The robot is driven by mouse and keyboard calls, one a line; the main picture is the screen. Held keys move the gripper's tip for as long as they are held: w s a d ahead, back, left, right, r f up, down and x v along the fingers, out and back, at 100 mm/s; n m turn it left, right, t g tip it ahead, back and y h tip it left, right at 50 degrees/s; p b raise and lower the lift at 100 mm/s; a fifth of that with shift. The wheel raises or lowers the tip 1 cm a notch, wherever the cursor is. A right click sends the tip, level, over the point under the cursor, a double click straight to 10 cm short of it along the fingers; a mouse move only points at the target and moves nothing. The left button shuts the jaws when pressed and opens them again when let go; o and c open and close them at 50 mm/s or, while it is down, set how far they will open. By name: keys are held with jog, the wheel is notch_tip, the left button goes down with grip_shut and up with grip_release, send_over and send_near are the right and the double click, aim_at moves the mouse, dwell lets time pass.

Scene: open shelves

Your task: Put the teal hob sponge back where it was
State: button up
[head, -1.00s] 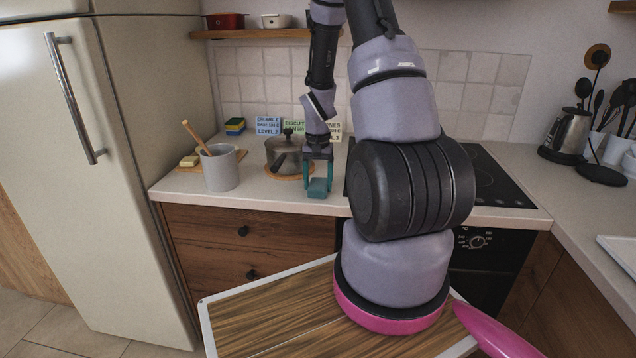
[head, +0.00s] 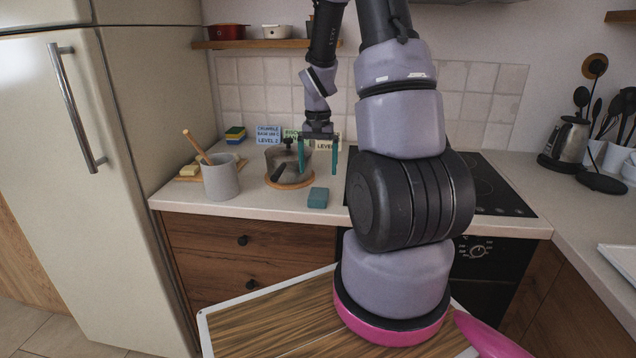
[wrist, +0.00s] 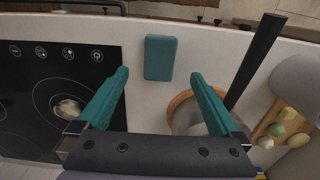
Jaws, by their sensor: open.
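The teal sponge (head: 318,197) lies on the pale counter, close to its front edge, between the pot and the black hob. In the wrist view the sponge (wrist: 160,57) lies flat, just left of the pot's round wooden board and right of the hob. My gripper (head: 319,173) is open and empty, with teal fingers pointing down above the counter behind the sponge. In the wrist view the two fingertips (wrist: 159,74) are spread wide to either side of the sponge, which is apart from them.
The hob (head: 490,188) is to the right. Recipe cards (head: 268,134) and a stacked yellow-and-blue sponge (head: 235,134) are behind.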

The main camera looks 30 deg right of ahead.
jog(key=s+a+r+t, duration=0.1)
jog(key=a+r, duration=0.1)
jog(key=r, duration=0.5)
jog(key=s+a+r+t, duration=0.1)
jog(key=s+a+r, duration=0.1)
jog(key=r, duration=0.5)
jog(key=s+a+r+n+t+y, duration=0.1)
jog(key=s+a+r+t, duration=0.1)
jog(key=s+a+r, duration=0.2)
jog(key=s+a+r+n+t+y, duration=0.1)
jog(key=s+a+r+t, duration=0.2)
jog(key=s+r, duration=0.7)
jog(key=shift+s+a+r+n, duration=0.3)
jog(key=shift+s+a+r, duration=0.05)
jog(key=shift+s+a, duration=0.65)
jog(key=shift+d, duration=0.1)
